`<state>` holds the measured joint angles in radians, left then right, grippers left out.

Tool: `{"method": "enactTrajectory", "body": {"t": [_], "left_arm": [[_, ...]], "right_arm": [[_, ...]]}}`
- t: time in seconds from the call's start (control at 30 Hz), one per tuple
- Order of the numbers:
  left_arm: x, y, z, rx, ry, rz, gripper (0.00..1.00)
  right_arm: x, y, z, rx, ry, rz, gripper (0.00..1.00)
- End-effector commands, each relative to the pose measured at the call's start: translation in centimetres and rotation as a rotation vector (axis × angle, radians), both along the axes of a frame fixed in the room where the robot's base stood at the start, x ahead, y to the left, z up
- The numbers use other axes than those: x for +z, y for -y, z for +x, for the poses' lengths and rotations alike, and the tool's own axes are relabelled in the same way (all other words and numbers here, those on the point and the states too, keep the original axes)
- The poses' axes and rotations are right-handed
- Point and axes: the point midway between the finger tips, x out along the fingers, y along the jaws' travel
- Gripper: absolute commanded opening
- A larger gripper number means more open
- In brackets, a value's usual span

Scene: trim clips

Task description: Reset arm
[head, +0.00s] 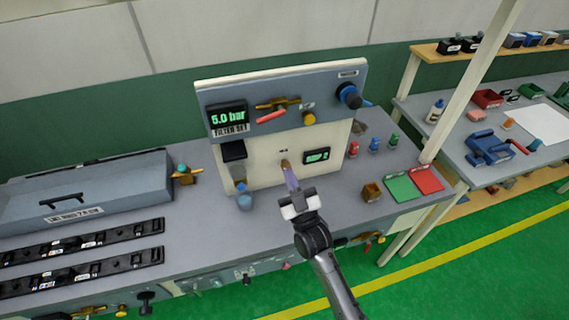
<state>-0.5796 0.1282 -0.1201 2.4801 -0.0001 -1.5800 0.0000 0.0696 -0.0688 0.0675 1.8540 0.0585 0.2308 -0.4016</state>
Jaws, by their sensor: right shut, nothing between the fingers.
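My right gripper (290,181) is over the grey bench (216,268), in front of the white panel (262,155) of the upright test stand. Its fingers are shut with nothing seen between them. The fingertips point up toward the panel, near a small brownish part (285,163); I cannot tell whether they touch it. The stand carries a green readout (228,117) showing 5.0 bar and a smaller green display (316,156) to the right. A red lever (271,116) sits beside the brass valve. My left gripper is not in view.
A grey lidded box (85,190) and black rails (80,256) are at the left. A pale post (470,85) separates the second bench (455,140).

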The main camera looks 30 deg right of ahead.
Motion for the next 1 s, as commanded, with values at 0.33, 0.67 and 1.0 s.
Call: {"method": "enactTrajectory", "body": {"t": [0.33, 0.67, 1.0], "left_arm": [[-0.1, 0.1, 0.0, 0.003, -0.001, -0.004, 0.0], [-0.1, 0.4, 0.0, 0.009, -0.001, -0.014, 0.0], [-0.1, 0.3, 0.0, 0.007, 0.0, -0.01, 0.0]], "right_arm": [[-0.5, -0.1, -0.8, 0.0, 0.0, 0.0, 0.0], [-0.5, -0.1, -0.8, 0.0, 0.0, 0.0, 0.0], [-3.1, -0.3, 0.6, 0.065, -0.171, 0.088, 0.0]]}}
